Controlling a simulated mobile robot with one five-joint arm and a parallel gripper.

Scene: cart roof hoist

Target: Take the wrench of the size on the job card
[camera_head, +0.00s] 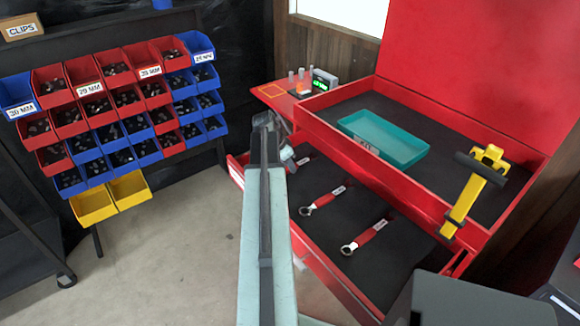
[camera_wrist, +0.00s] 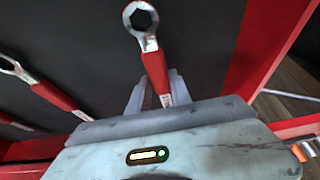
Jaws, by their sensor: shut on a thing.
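My gripper (camera_wrist: 156,88) is shut on the red handle of a ring-ended wrench (camera_wrist: 155,66) in the wrist view. The silver ring points away from the jaws, and a small white label sits on the handle between the fingers. In the head view my arm hides most of this wrench. Two similar red-handled wrenches lie on the black drawer liner: a middle wrench (camera_head: 323,200), also in the wrist view (camera_wrist: 48,90), and a near wrench (camera_head: 364,238). The labels are too small to read. I cannot tell whether the held wrench is clear of the liner.
The open red drawer (camera_head: 335,272) is below a red chest top with a teal tray (camera_head: 385,138) and a yellow tool (camera_head: 475,190). A device with a green display (camera_head: 323,80) stands behind. Blue and red bins (camera_head: 120,110) hang at left. Bare floor lies between.

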